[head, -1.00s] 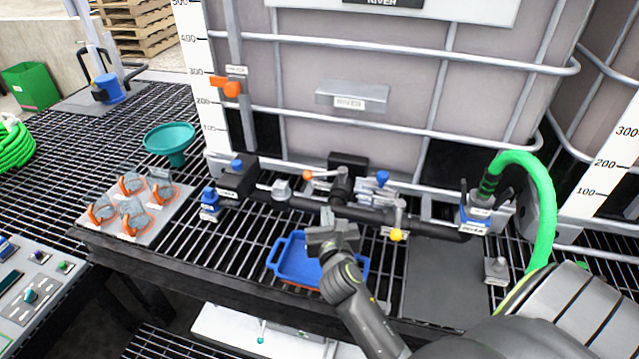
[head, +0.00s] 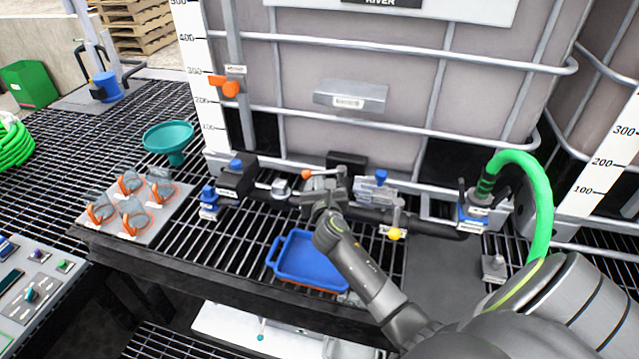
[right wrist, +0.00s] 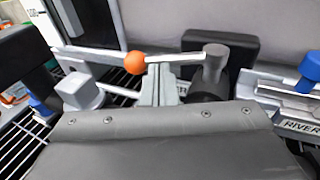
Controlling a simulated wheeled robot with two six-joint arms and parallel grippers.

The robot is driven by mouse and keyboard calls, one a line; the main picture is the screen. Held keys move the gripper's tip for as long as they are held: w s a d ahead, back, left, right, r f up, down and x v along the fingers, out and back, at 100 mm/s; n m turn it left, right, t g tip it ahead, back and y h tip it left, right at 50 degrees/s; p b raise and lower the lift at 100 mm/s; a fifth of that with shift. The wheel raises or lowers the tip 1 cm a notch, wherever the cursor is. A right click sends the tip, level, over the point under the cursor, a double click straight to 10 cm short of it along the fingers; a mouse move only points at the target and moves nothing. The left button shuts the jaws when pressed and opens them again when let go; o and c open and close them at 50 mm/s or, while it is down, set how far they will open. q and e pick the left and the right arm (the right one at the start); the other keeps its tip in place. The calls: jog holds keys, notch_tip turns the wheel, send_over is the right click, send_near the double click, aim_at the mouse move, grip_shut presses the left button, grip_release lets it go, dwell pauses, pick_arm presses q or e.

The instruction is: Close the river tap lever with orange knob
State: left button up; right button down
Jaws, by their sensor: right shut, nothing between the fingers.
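The orange knob (head: 306,174) is on the end of a lever on the black manifold pipe below the tank marked RIVER. In the right wrist view the knob (right wrist: 136,61) is at the left end of the silver lever (right wrist: 180,57), which lies crosswise from the grey valve stem. My right gripper (head: 321,184) is shut and empty, at the pipe just right of the knob. Its fingertips (right wrist: 160,84) show close to the lever beside the knob; I cannot tell whether they touch. My gripper hides part of the valve. My left gripper is not in view.
A lever with a yellow knob (head: 396,234) hangs to the right on the pipe. A blue tray (head: 310,262) lies on the grating below. A green hose (head: 545,200) rises at the right. A blue-handled valve (head: 381,178) stands nearby.

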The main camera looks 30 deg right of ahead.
jog(key=shift+w, duration=0.1)
jog(key=w+m+g+h, duration=0.1)
jog(key=m+h, duration=0.1)
jog(key=w+m+g+h+b, duration=0.1)
jog(key=w+g+h, duration=0.1)
jog(key=shift+d+m+h, duration=0.2)
jog(key=shift+m+h, duration=0.1)
jog(key=shift+m, duration=0.1)
jog(key=shift+f, duration=0.1)
